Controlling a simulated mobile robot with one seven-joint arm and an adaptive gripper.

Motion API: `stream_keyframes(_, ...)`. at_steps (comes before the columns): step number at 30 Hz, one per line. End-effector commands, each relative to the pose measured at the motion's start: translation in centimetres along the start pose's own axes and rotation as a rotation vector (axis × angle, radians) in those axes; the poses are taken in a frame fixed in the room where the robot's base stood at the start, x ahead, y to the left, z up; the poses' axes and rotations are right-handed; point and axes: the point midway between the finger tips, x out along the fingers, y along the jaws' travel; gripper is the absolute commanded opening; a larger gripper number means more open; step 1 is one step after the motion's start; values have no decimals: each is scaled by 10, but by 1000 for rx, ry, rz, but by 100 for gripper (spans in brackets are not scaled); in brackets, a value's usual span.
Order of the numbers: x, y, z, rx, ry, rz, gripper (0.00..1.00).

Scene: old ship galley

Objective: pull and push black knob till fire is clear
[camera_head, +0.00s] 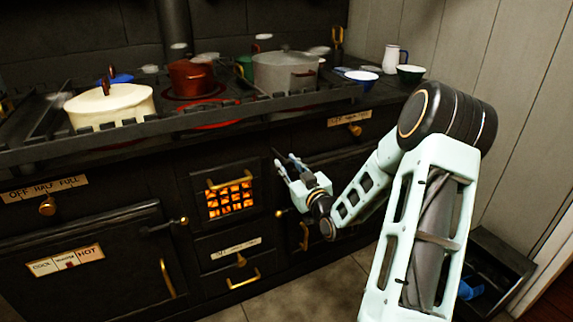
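The fire (231,200) glows orange behind a brass grate in the small square door of the black stove (120,185). A brass knob (241,260) sits on a pale labelled panel (236,249) below that door. I cannot make out a clearly black knob. My gripper (282,158) is in front of the stove, right of and a little above the fire window. Its pale fingers with dark tips look spread apart, and I see nothing between them. I cannot tell whether it touches the stove front.
A cream pot (110,104), a red pot (190,78) and a grey pot (285,72) stand on the railed stove top. Brass knobs sit by labels at left (47,205) and right (355,130). A dark open box (490,265) lies on the floor at right.

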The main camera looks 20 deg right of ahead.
Motion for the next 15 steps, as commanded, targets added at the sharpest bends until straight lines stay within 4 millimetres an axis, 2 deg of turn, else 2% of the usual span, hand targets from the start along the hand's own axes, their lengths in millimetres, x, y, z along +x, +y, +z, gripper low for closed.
stream_keyframes(1,0,1,0,0,-1,2,32)
stream_keyframes(4,0,1,0,0,0,1,42)
stream_keyframes(15,-5,0,0,-1,0,0,42)
